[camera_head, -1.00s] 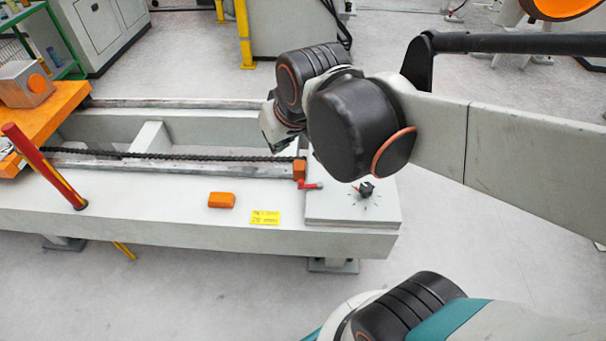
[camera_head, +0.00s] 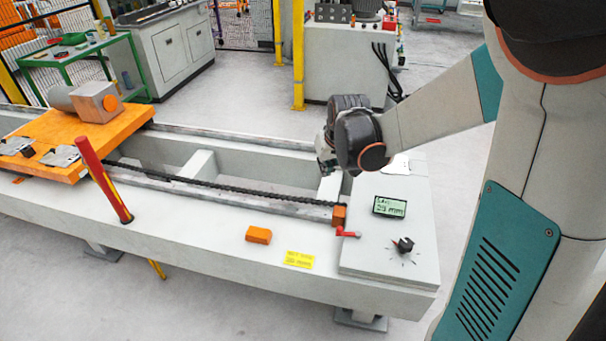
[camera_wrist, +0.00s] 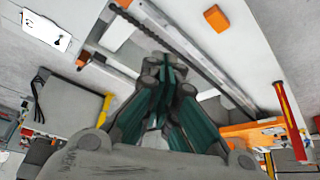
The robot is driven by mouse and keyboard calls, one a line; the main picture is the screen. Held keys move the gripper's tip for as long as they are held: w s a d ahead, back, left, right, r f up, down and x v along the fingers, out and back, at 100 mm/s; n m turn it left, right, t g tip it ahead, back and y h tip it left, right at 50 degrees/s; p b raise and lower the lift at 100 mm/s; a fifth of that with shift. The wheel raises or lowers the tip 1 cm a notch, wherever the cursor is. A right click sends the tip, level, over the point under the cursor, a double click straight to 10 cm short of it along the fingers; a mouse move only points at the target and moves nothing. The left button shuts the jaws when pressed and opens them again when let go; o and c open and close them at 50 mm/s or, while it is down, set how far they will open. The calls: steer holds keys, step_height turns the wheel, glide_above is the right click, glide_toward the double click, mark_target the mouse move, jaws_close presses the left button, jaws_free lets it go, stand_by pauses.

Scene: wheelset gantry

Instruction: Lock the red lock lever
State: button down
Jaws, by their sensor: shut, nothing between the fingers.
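A small red lever (camera_head: 347,233) sticks out beside an orange block (camera_head: 339,215) at the near rail's right end, on the gantry beam. I cannot make out the small lever in the wrist view.
The end plate carries a black knob (camera_head: 404,245) and a green display (camera_head: 389,206). A loose-looking orange block (camera_head: 258,235) and a yellow label (camera_head: 299,260) are on the beam's front. An orange carriage (camera_head: 60,140) sits at left. The beam top between is clear.

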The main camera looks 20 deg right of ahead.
steer(key=w+d+f, duration=0.2)
steer(key=d+f, duration=0.1)
steer(key=f, duration=0.4)
steer(key=w+d+f+g, duration=0.1)
steer(key=w+d+f, duration=0.1)
steer(key=f, duration=0.6)
steer(key=w+d+f, duration=0.3)
steer(key=d+f, duration=0.1)
steer(key=f, duration=0.4)
steer(key=shift+d+f, duration=0.2)
steer(key=shift+f, duration=0.05)
step_height(320, 180, down, 9)
steer(key=b, duration=0.5)
steer(key=shift+s+f, duration=0.15)
steer(key=shift+s, duration=0.2)
